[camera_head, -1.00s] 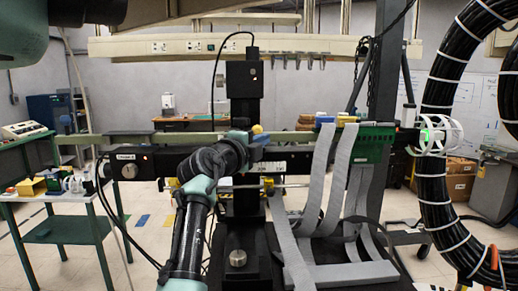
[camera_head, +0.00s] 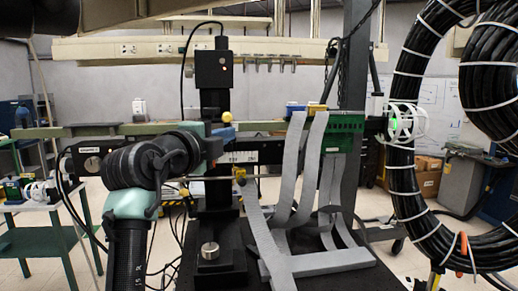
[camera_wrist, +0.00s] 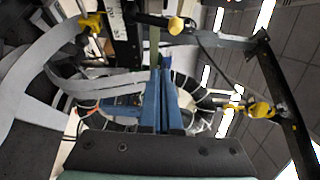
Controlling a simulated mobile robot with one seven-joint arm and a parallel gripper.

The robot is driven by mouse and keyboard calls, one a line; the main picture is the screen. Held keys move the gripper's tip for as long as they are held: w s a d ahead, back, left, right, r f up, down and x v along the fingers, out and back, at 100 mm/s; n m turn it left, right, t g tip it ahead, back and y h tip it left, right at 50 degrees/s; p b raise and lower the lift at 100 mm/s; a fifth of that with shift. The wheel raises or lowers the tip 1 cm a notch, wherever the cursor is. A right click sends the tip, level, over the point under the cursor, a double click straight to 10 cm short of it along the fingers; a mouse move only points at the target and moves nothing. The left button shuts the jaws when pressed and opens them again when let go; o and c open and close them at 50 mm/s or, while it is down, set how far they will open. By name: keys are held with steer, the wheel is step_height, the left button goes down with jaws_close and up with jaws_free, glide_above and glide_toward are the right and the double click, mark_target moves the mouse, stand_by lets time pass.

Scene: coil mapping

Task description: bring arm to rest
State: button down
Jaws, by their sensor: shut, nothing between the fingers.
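My arm (camera_head: 128,205), dark with teal joints, rises from the bottom left of the head view. It bends right at a dark wrist joint, in front of the black post of the rig. In the wrist view, the two blue fingers of my gripper (camera_wrist: 161,78) lie side by side, shut and empty. The fingertips are hard to make out in the head view. No object is held.
The black post (camera_head: 213,110) and the grey ribbon strips (camera_head: 290,180) on the rig are close to my arm. A green side table (camera_head: 45,240) stands at left.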

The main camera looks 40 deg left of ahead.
steer(key=shift+d, duration=0.1)
steer(key=w+d+r+n+t+h, duration=0.1)
steer(key=d+r+n+t, duration=0.2)
steer(key=d, duration=1)
steer(key=w+d+r+n+t+h, duration=0.1)
steer(key=d+r+n+t+h, duration=0.15)
steer(key=d, duration=0.95)
steer(key=s+d+r+n+t+h, duration=0.1)
steer(key=s+d+r+n+t, duration=0.1)
steer(key=s+d, duration=0.5)
steer(key=s+d+r+n+t+h, duration=0.1)
steer(key=s+d+r+n+t, duration=0.1)
steer(key=s+d+r+n, duration=0.2)
steer(key=s+d+n, duration=0.3)
steer(key=s+d, duration=0.1)
steer(key=d, duration=0.2)
steer(key=shift+s+t, duration=0.15)
steer(key=shift+t, duration=0.2)
